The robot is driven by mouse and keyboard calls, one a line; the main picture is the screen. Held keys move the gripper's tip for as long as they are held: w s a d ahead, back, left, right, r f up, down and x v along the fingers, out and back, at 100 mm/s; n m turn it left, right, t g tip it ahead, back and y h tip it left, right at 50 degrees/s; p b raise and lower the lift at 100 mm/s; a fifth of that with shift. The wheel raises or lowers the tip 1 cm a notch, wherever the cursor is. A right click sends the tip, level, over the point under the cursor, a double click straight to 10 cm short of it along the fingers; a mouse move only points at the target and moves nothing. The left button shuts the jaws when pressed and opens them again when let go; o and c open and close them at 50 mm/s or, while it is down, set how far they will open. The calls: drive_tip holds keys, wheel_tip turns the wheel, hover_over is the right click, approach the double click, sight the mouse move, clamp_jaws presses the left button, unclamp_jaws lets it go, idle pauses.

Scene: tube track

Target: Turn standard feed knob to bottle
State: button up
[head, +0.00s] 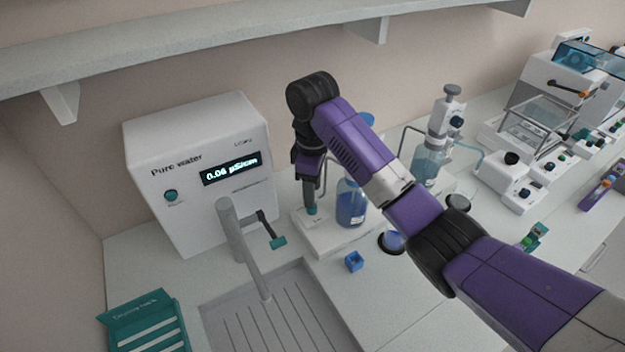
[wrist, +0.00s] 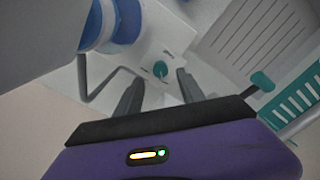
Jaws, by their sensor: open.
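A small teal knob (wrist: 160,69) sits on a white base plate (wrist: 150,42), with a dark mark printed beside it. My gripper (wrist: 155,80) is open, its two dark fingers on either side of the knob in the wrist view. In the head view my gripper (head: 312,205) points down at the teal knob (head: 311,210) on the white base (head: 325,240). I cannot tell whether the fingers touch it. A bottle with blue liquid (head: 350,205) stands on the base just right of the knob, partly behind my arm. Its blue parts also show in the wrist view (wrist: 122,20).
A pure water unit (head: 195,165) stands left, with a tap (head: 232,225) and teal lever over a ribbed sink (head: 265,315). Another bottle (head: 428,165) and lab devices stand right.

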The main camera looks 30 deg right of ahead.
drive_tip(key=shift+r, duration=1.4)
